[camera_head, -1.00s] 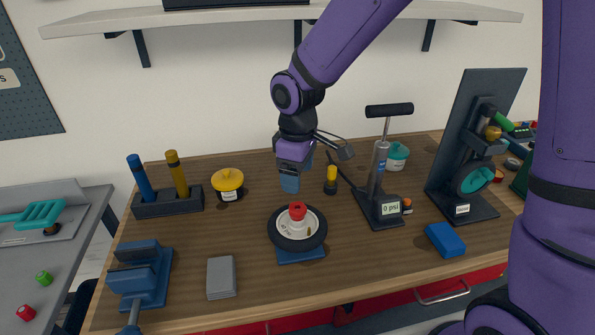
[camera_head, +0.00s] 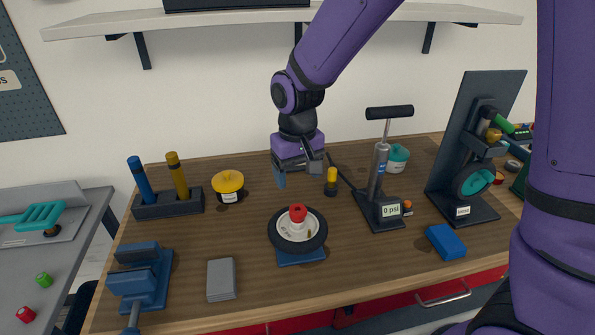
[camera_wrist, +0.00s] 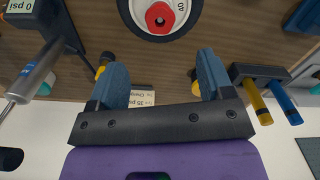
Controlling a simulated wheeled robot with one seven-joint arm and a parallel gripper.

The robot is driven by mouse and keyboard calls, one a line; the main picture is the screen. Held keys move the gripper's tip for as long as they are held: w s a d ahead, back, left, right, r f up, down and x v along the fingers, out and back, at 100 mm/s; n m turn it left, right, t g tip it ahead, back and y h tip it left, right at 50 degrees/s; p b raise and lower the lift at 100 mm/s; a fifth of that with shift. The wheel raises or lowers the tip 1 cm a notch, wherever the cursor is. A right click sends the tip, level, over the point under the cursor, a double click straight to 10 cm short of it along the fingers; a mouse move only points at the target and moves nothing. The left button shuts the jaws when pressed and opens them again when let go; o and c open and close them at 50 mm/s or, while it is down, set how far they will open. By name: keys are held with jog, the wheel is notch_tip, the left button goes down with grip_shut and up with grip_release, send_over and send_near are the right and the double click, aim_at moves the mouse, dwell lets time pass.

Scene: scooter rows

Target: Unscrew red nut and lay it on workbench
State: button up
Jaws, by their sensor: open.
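The red nut (camera_head: 298,212) sits at the centre of a small wheel (camera_head: 309,241) with a black tyre and pale hub. The wheel lies flat on a blue stand (camera_head: 300,259) on the wooden workbench (camera_head: 188,239). My gripper (camera_head: 296,181) is behind the wheel, above the bench, apart from the nut. In the wrist view the two blue fingers of my gripper (camera_wrist: 162,82) are spread wide with nothing held between them. The red nut (camera_wrist: 159,17) shows at the top of that view, beyond the fingertips, ringed by the wheel.
A yellow-topped bottle (camera_head: 331,182) stands close right of my gripper. The pump (camera_head: 379,185) stands further right. A yellow-lidded jar (camera_head: 228,185) and a rack with two handles (camera_head: 168,203) are left. A blue vise (camera_head: 140,277) and grey block (camera_head: 221,279) are front left.

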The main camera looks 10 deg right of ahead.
aim_at(298, 210)
jog(key=shift+m, duration=0.5)
notch_tip(298, 210, down, 11)
jog(key=shift+r, duration=0.15)
jog(key=c, duration=1)
jog(key=n, duration=0.4)
jog(key=shift+n, duration=0.3)
jog(key=n, duration=1.1)
jog(key=shift+n, duration=0.4)
jog(key=n, duration=0.5)
jog(key=shift+w, duration=0.1)
